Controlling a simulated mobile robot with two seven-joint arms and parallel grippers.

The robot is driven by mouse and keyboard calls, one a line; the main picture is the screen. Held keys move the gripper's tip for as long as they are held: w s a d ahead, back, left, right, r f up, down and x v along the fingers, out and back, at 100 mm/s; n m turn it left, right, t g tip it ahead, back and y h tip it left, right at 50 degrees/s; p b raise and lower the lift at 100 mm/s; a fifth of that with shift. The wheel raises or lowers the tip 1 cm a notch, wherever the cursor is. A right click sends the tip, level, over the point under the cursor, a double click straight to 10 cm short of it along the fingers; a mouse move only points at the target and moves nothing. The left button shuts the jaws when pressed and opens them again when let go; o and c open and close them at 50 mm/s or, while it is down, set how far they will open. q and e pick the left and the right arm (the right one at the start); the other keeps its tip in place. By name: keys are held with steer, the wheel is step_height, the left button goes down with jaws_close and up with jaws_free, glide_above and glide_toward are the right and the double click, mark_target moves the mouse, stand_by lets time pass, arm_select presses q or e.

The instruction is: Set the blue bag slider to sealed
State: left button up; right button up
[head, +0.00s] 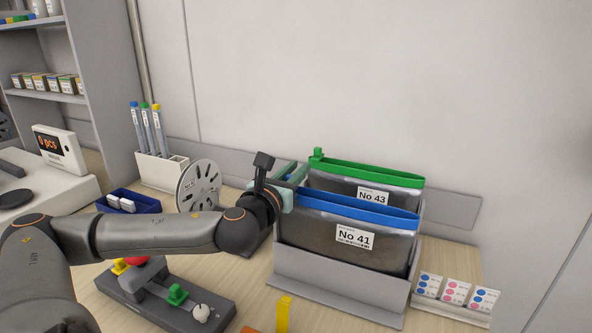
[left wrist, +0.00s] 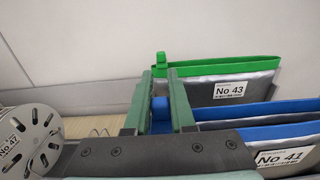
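The blue bag (head: 345,261), labelled No 41, stands in the front of a grey holder and has a blue strip (head: 357,209) along its top. In the left wrist view its blue strip shows as two separate edges, so the mouth looks parted. Its blue slider (left wrist: 160,112) is at the left end, between my left gripper's fingers (left wrist: 160,98). My left gripper (head: 288,184) looks open, with one green finger on each side of the slider; I cannot tell whether they touch it. In the head view the gripper largely hides the slider. My right gripper is not in view.
A green-topped bag (head: 365,173), labelled No 43, stands close behind, its green slider (head: 318,154) at the left end. A reel (head: 198,185), a pen holder (head: 160,169) and a blue tray (head: 128,201) stand to the left. Small cards (head: 455,292) stand at the right.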

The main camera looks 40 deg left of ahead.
arm_select(q)
jaws_close()
stand_by(0.9)
